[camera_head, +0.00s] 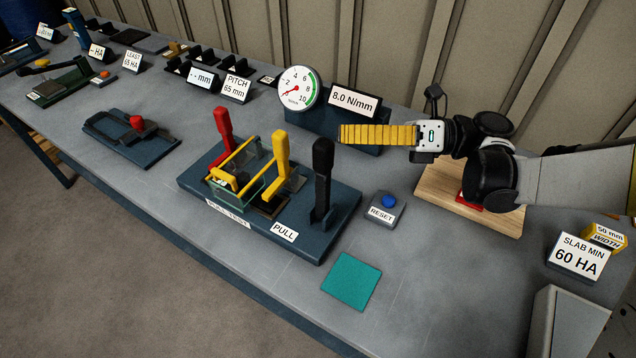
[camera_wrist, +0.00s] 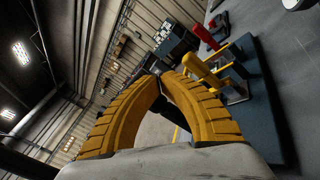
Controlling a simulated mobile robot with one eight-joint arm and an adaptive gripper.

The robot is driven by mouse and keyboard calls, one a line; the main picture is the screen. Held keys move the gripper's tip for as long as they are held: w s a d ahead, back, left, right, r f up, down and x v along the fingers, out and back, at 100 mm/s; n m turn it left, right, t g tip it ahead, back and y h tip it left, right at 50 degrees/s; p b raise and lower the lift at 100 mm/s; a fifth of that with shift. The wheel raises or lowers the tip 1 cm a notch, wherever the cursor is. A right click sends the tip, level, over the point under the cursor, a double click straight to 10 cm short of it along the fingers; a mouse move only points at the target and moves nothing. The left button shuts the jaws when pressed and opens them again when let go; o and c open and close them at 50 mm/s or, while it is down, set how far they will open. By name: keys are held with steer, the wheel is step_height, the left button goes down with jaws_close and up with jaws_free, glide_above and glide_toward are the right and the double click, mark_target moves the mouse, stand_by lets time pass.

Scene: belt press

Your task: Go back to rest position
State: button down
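My gripper (camera_head: 342,134) has yellow ribbed fingers and is held above the bench, pointing left. It is in front of the 8.0 N/mm sign and close to the gauge. In the wrist view the curved fingers (camera_wrist: 160,77) come together at their tips, with nothing seen between them. My arm reaches in from the right, above a wooden board (camera_head: 455,203) with a red piece (camera_head: 470,203) partly hidden under it. The press fixture below my gripper has a red lever (camera_head: 224,135), a yellow lever (camera_head: 278,165) and a black lever (camera_head: 322,180), all standing up.
The round gauge (camera_head: 296,88) and 8.0 N/mm sign (camera_head: 354,101) stand behind. A blue reset button (camera_head: 389,201) and teal square (camera_head: 351,281) are nearer the front. A 60 HA sign (camera_head: 579,257) stands at right. A red-knobbed fixture (camera_head: 130,135) sits left. Clear bench lies between fixtures.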

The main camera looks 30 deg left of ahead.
steer(key=shift+w+d, duration=0.1)
steer(key=shift+w, duration=0.9)
